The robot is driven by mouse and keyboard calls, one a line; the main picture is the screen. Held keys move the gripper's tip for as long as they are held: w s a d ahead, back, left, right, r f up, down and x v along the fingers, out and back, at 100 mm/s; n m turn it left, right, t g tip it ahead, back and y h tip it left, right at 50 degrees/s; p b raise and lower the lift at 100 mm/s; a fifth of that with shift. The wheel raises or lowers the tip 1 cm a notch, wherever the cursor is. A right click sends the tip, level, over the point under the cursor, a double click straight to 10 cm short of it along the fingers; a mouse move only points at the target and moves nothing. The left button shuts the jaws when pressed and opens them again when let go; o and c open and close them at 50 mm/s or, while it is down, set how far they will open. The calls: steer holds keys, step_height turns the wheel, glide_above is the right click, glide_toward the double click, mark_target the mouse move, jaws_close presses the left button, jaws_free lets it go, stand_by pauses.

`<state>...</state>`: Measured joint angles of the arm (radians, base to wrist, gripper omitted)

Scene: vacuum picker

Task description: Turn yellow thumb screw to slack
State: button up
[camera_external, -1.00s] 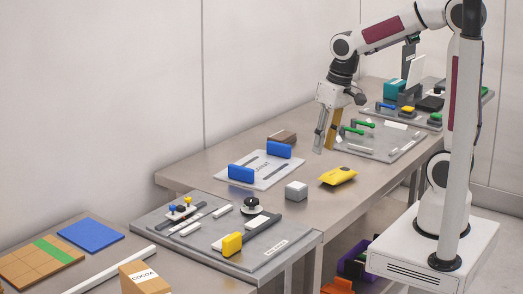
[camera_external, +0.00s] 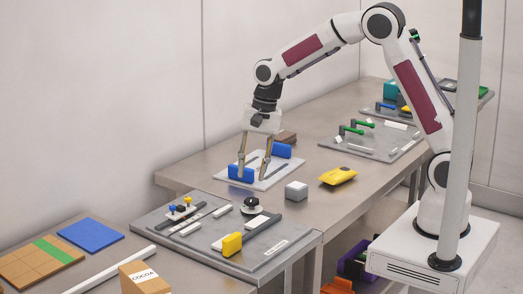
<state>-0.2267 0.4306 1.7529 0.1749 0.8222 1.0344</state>
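The screw's turn position is too small to tell.
Two blue blocks (camera_external: 240,173) stand on the white board (camera_external: 222,184). A grey cube (camera_external: 296,191) and a yellow tool (camera_external: 338,176) lie to the right. The near plate also carries a yellow block (camera_external: 232,244), a black round knob (camera_external: 251,205) and rails.

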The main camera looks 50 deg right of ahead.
mark_target(189, 198)
steer(key=w+a+f+m, duration=0.1)
steer(key=w+m, duration=0.1)
steer(key=w+a+f+m, duration=0.1)
steer(key=w+a+m, duration=0.1)
steer(key=w, duration=0.1)
steer(key=w+a+f+m, duration=0.1)
steer(key=w+m, duration=0.1)
steer(key=shift+w+a+f+m+t+y, duration=0.2)
steer(key=shift+f+m+t+y, duration=0.1)
steer(key=shift+m, duration=0.1)
steer(key=w+a+r+m+t, duration=0.1)
steer(key=w+a+r+m, duration=0.1)
steer(key=w+m, duration=0.3)
steer(key=shift+r+m+y, duration=0.4)
steer(key=shift+r+m, duration=0.15)
steer(key=shift+m, duration=1.75)
steer(key=shift+w, duration=0.1)
steer(key=shift+a, duration=0.1)
steer(key=shift+x, duration=3.9)
steer(key=shift+w, duration=0.1)
jaws_close()
